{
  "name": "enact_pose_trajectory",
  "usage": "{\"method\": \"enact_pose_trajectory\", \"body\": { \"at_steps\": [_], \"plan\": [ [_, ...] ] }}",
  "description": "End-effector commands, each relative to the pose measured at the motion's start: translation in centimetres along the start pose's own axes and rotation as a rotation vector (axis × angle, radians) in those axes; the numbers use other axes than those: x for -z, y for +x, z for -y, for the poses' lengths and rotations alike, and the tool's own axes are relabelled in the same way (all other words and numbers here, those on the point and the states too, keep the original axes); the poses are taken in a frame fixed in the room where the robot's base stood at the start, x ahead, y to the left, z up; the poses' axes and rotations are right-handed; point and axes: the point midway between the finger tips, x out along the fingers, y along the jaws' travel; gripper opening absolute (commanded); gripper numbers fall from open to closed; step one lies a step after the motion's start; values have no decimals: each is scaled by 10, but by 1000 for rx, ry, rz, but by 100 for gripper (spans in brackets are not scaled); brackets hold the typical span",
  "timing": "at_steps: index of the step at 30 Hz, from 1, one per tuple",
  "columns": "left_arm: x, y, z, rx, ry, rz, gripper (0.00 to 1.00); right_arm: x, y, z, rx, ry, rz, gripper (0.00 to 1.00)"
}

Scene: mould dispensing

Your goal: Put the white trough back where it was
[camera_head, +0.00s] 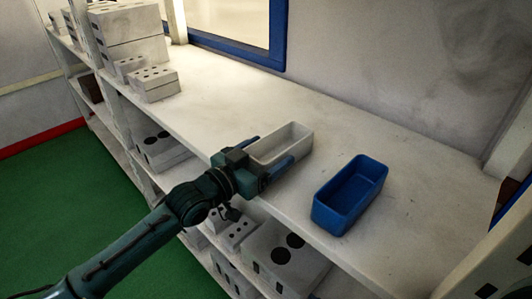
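The white trough (291,140) is a small open-topped rectangular box on the pale shelf top, and it looks empty. My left gripper (271,153) is at its near left end. One finger lies along the far left side of the trough and the other along its near right side. I cannot tell whether the fingers press on the walls or stand slightly apart. The gripper body hides the near end of the trough. My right gripper is not in view.
A blue trough (350,194) stands on the shelf top (215,95) to the right, apart from the white one. Grey perforated blocks (153,83) are stacked at the back left. More blocks (287,259) sit on the lower shelf. The shelf top between the stack and the white trough is clear.

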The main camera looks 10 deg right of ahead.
Motion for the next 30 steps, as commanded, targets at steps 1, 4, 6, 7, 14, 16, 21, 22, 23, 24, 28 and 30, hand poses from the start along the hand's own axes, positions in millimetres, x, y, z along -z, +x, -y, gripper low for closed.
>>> {"method": "enact_pose_trajectory", "body": {
  "at_steps": [1, 4, 6, 7, 14, 16, 21, 22, 23, 24, 28, 30],
  "plan": [
    [0, 0, 0, 0, 0, 0, 83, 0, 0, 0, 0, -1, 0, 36],
    [0, 0, 0, 0, 0, 0, 85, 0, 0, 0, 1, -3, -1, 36],
    [0, 0, 0, 0, 0, 0, 85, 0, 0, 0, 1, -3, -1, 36],
    [0, 0, 0, 0, 0, 0, 85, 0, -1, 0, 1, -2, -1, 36],
    [1, -12, 1, 1, -1, 1, 85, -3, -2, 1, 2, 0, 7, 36],
    [1, -24, 1, 1, 0, 1, 85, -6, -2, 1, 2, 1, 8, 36],
    [0, -62, 0, 1, 1, 2, 85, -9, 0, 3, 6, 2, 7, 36],
    [0, -69, 1, 1, 2, 3, 85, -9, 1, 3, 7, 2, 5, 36],
    [0, -75, 1, 2, 1, 3, 85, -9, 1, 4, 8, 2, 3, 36],
    [0, -83, 1, 1, 0, 3, 85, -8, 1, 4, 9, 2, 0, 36],
    [1, -104, 1, 1, 1, 3, 85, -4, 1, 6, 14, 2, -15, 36],
    [1, -112, 0, 0, 0, 2, 85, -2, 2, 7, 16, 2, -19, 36]
  ]
}}
